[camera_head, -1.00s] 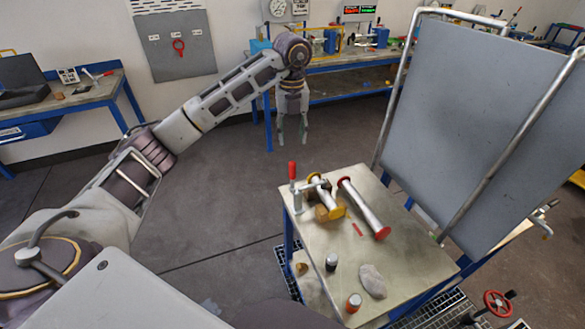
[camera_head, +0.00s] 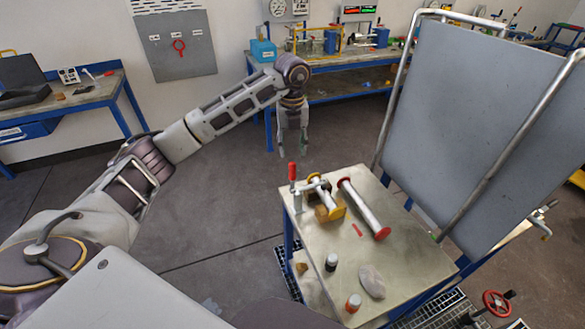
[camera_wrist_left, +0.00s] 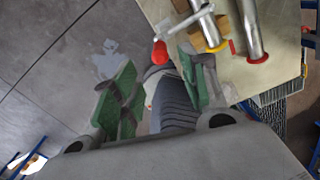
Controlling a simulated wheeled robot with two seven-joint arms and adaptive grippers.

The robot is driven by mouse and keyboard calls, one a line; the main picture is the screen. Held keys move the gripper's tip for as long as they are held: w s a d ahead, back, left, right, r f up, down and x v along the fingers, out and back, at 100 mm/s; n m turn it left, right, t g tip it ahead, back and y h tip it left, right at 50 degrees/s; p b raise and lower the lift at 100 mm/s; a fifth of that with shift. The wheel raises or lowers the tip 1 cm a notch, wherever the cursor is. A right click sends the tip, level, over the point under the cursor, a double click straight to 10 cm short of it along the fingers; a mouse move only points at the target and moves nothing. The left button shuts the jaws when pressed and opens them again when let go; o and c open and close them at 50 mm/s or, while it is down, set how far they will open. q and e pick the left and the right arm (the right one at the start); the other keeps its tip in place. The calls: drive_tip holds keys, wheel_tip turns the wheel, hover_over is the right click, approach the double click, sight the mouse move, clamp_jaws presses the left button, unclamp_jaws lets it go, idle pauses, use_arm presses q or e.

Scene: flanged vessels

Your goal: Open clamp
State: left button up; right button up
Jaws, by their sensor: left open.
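The toggle clamp has a red-tipped handle (camera_head: 292,172) that stands upright at the far left corner of the small table (camera_head: 415,235). Its arm reaches over a metal vessel with yellow flanges (camera_head: 325,196), which lies on a brown wooden block (camera_head: 328,213). My left gripper (camera_head: 293,150) hangs above and behind the clamp, open and empty, apart from the handle. In the left wrist view the green-padded fingers (camera_wrist_left: 155,90) are spread, and the red handle tip (camera_wrist_left: 160,53) shows just beyond them, nearer the right finger. My right gripper is not in view.
A second vessel with red flanges (camera_head: 363,209) lies beside the first. Two small capped containers (camera_head: 332,262), a pale flat piece (camera_head: 371,282) and a red strip (camera_head: 357,230) are on the table. A large grey panel (camera_head: 470,125) stands at the right.

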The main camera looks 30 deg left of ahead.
sight(292, 163)
use_arm(q)
wheel_tip(292, 163, down, 8)
drive_tip(key=shift+r+p, duration=0.2)
drive_tip(key=shift+p, duration=0.45)
drive_tip(key=shift+f, duration=1.05)
drive_tip(key=shift+c, duration=0.6)
clamp_jaws()
